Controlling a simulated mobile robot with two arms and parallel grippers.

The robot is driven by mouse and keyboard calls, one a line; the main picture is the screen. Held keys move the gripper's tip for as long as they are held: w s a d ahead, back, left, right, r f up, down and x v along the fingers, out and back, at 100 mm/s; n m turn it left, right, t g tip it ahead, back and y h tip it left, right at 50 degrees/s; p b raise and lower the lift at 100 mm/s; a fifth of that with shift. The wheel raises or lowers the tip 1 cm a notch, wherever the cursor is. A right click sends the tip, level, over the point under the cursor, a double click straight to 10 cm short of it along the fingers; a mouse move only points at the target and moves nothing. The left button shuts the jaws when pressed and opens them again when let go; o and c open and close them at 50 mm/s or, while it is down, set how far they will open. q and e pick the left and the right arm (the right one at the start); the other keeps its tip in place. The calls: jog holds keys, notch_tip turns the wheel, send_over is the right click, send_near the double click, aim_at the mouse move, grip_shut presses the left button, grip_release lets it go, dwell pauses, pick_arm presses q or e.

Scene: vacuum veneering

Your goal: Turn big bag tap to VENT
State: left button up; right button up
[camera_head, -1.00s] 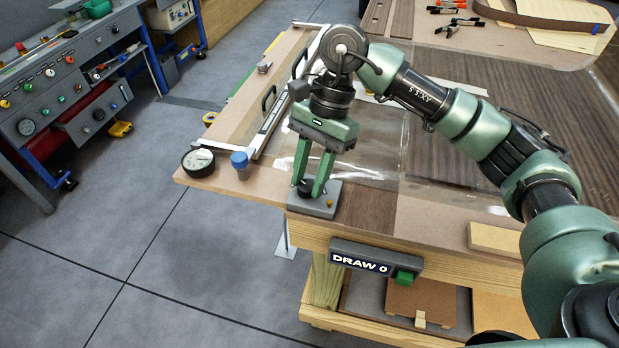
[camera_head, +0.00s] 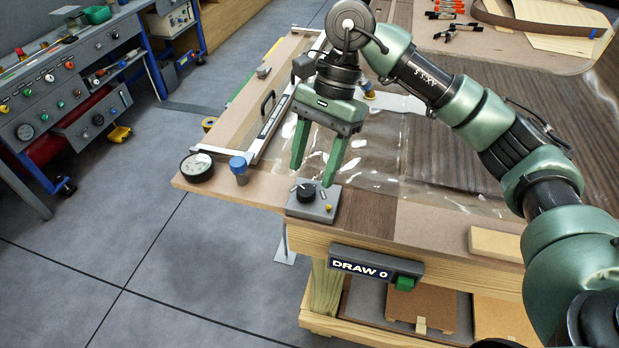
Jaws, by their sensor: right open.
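The tap is a black round knob (camera_head: 306,191) on a grey block (camera_head: 320,210) at the near left corner of the table. Small marks sit around the knob, too small to read, so its setting cannot be told. A brass-coloured button shows on the block's right side. My right gripper (camera_head: 312,175) is open and empty, with its green fingers just above and behind the knob, apart from it. The clear bag (camera_head: 385,178) lies over the wood sheet behind the tap, with wrinkles and bright glints. My left gripper is not in view.
A dial gauge (camera_head: 197,166) and a blue-capped cup (camera_head: 239,168) stand left of the tap. A "DRAW 0" sign (camera_head: 361,267) with a green button hangs on the table's front edge. A long bar (camera_head: 275,122) lies behind. Clamps (camera_head: 446,15) lie at the far side.

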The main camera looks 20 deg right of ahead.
jog(key=v, duration=0.4)
dwell(0.3)
